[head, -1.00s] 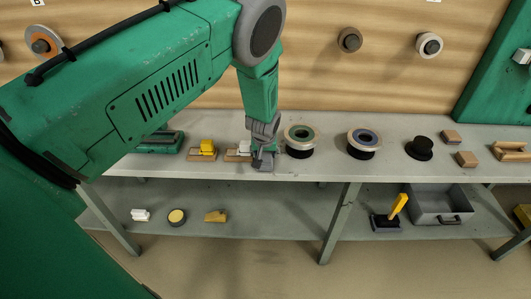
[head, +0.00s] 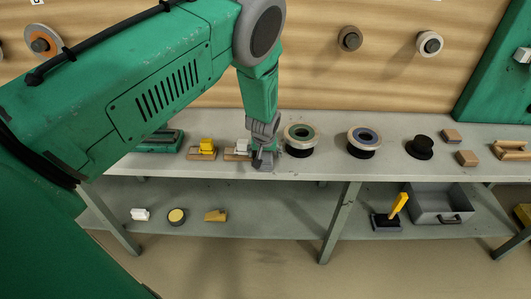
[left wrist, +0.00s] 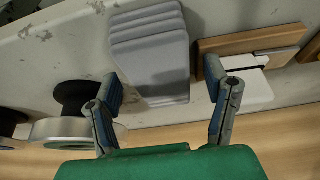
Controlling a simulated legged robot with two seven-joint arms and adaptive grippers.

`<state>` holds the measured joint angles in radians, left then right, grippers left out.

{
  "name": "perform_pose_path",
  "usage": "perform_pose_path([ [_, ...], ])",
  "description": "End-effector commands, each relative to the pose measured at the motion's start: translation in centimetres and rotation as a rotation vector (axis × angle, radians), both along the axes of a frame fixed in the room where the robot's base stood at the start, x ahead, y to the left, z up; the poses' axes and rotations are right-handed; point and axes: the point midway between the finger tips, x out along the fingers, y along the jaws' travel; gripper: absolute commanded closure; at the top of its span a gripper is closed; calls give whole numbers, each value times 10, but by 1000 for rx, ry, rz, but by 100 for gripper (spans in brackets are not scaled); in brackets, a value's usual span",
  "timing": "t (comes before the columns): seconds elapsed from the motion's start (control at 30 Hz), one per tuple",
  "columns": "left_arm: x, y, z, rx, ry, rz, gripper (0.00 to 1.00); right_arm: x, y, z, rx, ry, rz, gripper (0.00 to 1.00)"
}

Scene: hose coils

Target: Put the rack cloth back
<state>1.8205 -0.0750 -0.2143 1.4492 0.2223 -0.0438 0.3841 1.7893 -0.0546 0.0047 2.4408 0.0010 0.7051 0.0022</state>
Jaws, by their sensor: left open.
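A grey, folded, layered piece that looks like the rack cloth (left wrist: 150,50) lies on the bench top in the left wrist view. My left gripper (head: 263,163) is over the bench, between a white piece on a wooden board and a spool with a green ring. In the left wrist view my left gripper (left wrist: 165,88) is open, with one finger to each side of the grey piece's near end. Whether the fingers touch it I cannot tell. In the head view the gripper hides most of that spot. My right gripper is not in view.
The white piece on its board (left wrist: 250,85) is close beside one finger. The green-ringed spool (head: 300,139) stands just right of the gripper, a blue-ringed spool (head: 364,141) further right. A yellow piece (head: 207,145) stands left. The lower shelf (head: 285,210) has free room.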

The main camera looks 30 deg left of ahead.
Motion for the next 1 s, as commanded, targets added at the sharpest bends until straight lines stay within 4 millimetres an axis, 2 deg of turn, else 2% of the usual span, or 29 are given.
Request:
perform_pose_path([
  [0.27,-1,0,2,0,0,0,30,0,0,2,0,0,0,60],
  [1.0,-10,-6,30,0,0,0,30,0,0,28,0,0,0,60],
])
